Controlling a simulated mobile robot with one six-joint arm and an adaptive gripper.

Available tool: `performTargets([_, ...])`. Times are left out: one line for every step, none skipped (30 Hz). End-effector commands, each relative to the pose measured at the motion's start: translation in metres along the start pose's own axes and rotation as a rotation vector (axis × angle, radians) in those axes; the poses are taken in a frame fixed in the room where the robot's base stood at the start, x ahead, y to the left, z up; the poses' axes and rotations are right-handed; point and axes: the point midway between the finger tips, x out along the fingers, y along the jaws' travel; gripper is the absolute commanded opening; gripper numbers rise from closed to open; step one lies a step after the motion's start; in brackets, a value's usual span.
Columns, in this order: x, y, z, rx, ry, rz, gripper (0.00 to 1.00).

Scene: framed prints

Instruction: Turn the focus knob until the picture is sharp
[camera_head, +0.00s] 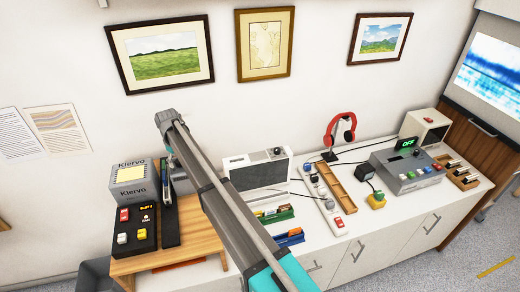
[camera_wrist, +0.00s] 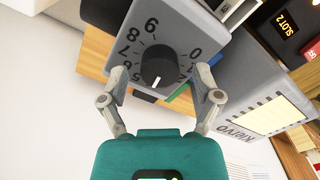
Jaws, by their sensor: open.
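In the wrist view a black round knob (camera_wrist: 158,66) sits on a grey box face (camera_wrist: 185,25) with a dial of printed digits. Its white pointer line points down in the picture, near the 5. My gripper (camera_wrist: 160,76) is open, with one finger on either side of the knob; I cannot tell whether they touch it. No focus label is readable there. In the head view my arm mostly hides this box. The screen (camera_head: 490,75) at the upper right shows a blurred blue and white picture.
A grey Klervo box (camera_head: 130,184) and a black switch panel (camera_head: 136,226) stand on the wooden table (camera_head: 195,236) beside my arm. The white cabinet (camera_head: 385,225) carries a white device (camera_head: 258,172), red headphones (camera_head: 341,125) and a grey control box (camera_head: 408,172).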

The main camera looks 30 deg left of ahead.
Motion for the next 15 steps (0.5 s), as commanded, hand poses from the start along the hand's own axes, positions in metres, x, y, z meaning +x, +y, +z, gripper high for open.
performTargets([0.0000,0.0002,0.0000,0.032,0.000,0.000,0.82])
performTargets([0.0000,0.0002,0.0001,0.052,0.000,0.000,0.82])
performTargets([0.0000,0.0003,0.0000,0.079,0.000,0.000,0.82])
performTargets([0.0000,0.0003,0.0001,0.098,0.000,0.000,0.82])
performTargets([0.0000,0.0004,0.0001,0.119,0.000,0.000,0.82])
performTargets([0.0000,0.0004,0.0001,0.146,0.000,0.000,0.82])
performTargets([0.0000,0.0005,0.0001,0.165,0.000,0.000,0.82])
performTargets([0.0000,0.0006,0.0000,0.185,0.000,0.000,0.82])
performTargets([0.0000,0.0006,0.0001,0.212,0.000,0.000,0.82])
performTargets([0.0000,0.0006,0.0001,0.231,0.000,0.000,0.82])
performTargets([0.0000,0.0007,0.0001,0.251,0.000,0.000,0.82])
performTargets([0.0000,0.0007,0.0001,0.278,0.000,0.000,0.82])
performTargets([0.0000,0.0008,0.0001,0.297,0.000,0.000,0.82])
performTargets([0.0000,0.0008,0.0001,0.316,0.000,0.000,0.82])
performTargets([0.0000,0.0009,0.0001,0.343,0.000,0.000,0.82])
